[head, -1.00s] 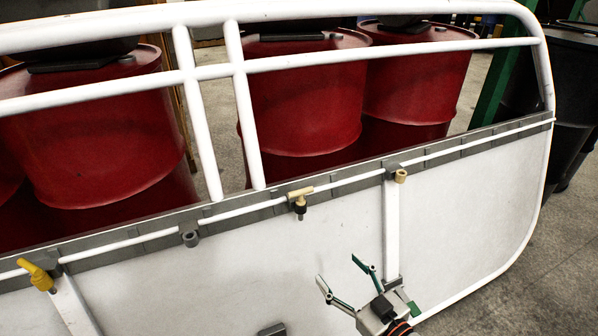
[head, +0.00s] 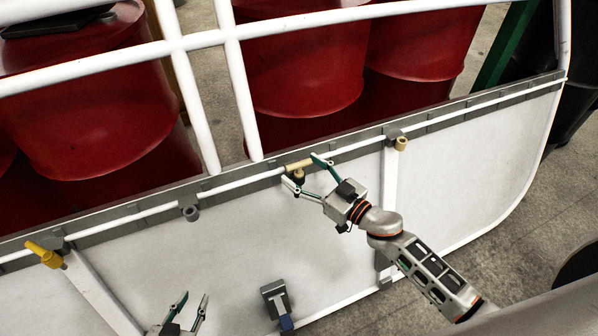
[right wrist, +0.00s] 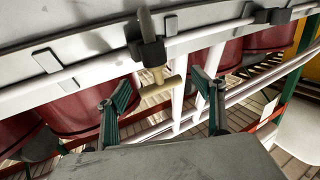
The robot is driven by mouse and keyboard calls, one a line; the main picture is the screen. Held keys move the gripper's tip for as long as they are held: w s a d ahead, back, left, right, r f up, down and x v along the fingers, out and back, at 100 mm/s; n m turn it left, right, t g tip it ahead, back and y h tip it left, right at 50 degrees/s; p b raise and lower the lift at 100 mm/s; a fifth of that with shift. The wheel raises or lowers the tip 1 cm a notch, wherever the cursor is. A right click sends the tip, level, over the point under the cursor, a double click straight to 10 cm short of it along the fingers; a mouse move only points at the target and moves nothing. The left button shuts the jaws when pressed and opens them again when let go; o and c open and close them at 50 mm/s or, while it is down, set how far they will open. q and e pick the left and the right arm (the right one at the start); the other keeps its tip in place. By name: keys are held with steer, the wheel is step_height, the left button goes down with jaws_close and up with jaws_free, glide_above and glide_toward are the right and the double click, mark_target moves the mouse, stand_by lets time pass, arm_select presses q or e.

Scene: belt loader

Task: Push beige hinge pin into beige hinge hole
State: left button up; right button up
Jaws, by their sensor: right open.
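The beige hinge pin (head: 299,165) has a T-shaped handle and stands in a dark bracket at the white rail. In the right wrist view its handle (right wrist: 160,88) is between my fingers, and its shaft runs into the dark bracket (right wrist: 152,53). A beige ring (head: 401,143), which looks like the beige hinge hole, is on the rail further right. My right gripper (head: 304,171) is open around the handle; I see no clear contact. In the right wrist view both fingers (right wrist: 160,95) stand apart. My left gripper (head: 193,299) is open and empty at the bottom edge.
A yellow pin (head: 43,254) and a grey ring (head: 190,213) are further left along the rail. A grey and blue fitting (head: 275,300) is on the white panel (head: 240,240). Red drums (head: 290,60) stand behind the white bars.

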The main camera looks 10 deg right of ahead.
steer(key=shift+x, duration=0.95)
steer(key=c, duration=1.3)
steer(key=shift+r, duration=0.1)
